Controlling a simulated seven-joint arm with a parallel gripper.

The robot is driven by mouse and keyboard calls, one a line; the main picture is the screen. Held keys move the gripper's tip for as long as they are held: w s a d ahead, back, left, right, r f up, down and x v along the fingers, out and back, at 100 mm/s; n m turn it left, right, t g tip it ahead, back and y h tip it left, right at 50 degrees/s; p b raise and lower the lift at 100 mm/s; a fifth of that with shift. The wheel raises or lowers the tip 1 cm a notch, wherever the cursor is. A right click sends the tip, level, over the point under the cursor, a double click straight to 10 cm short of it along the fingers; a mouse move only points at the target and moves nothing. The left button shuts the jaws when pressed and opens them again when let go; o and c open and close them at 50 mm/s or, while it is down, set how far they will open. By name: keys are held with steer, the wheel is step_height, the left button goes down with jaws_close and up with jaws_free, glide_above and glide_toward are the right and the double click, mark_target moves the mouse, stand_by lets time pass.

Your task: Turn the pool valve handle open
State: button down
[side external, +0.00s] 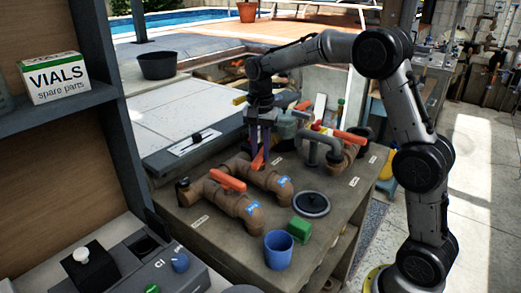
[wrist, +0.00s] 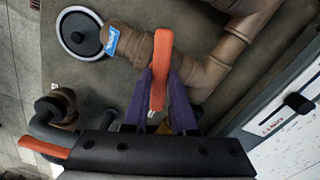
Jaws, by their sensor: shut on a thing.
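An orange valve handle (side external: 258,161) sits on a brown pipe in the middle of the bench. In the wrist view the handle (wrist: 162,50) stands crosswise over the pipe body (wrist: 136,44). My gripper (side external: 262,151) points down at this handle from above. In the wrist view its purple fingers (wrist: 161,84) stand on both sides of the handle, shut on it. A second orange handle (side external: 227,180) is on the nearer pipe, and a third (side external: 349,137) is on the pipework to the right.
A blue cup (side external: 278,251), a green block (side external: 300,229) and a round dark lid (side external: 311,204) stand on the bench's near right. Grey pipes (side external: 312,140) rise right of my gripper. A shelf (side external: 70,108) with a vials box stands at left.

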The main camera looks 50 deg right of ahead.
mark_target(260, 153)
steer(key=n, duration=1.3)
steer(key=shift+n, duration=0.4)
steer(key=shift+r, duration=0.1)
steer(key=c, duration=0.7)
jaws_free()
steer(key=shift+r, duration=6.85)
